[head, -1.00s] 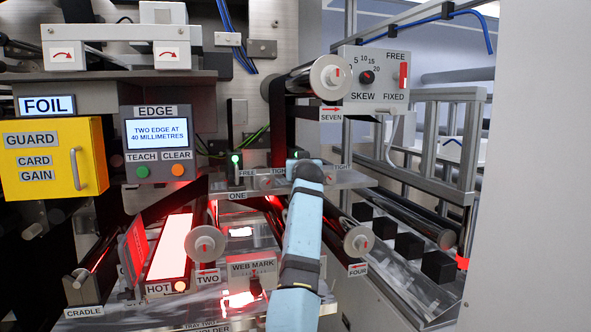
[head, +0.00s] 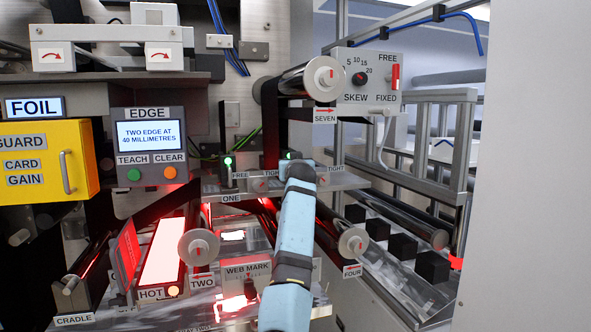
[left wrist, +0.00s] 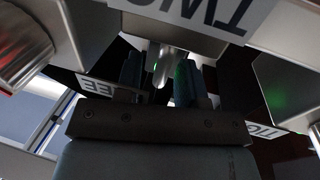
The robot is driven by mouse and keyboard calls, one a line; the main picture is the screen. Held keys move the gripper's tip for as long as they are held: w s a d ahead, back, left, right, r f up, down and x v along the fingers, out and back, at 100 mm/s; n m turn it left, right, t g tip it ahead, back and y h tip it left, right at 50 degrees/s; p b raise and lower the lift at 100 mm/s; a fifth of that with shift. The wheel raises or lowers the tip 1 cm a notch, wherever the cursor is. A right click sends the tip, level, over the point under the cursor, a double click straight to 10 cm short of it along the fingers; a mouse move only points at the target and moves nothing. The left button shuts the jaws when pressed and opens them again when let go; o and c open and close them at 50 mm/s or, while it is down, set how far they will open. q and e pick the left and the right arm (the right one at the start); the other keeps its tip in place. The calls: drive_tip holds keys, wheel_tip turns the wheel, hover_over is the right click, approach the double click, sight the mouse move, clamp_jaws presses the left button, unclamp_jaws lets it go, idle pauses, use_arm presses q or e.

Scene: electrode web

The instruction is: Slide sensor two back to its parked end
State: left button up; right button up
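Sensor two (head: 289,155) is a small dark block with a green light on the steel rail. In the head view my left gripper and wrist mostly hide it. In the left wrist view the plate lettered TWO (left wrist: 205,12) is upside down at the top. Below it a slim silver knob (left wrist: 163,68) with a green glint stands between the dark fingers of my left gripper (left wrist: 160,82). The fingers are apart, with a gap on the knob's left side; contact on its right side cannot be told. My right gripper is out of view.
Sensor one (head: 228,164), with a green light, stands on the same rail (head: 225,188) to the left. Roller seven (head: 318,80) is above right, roller two (head: 198,247) below left and roller four (head: 352,242) below right. The EDGE panel (head: 149,147) is at left.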

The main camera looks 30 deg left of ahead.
use_arm(q)
drive_tip(key=b+v, duration=0.4)
drive_tip(key=v, duration=0.9)
drive_tip(key=shift+d, duration=0.2)
drive_tip(key=shift+f, duration=0.1)
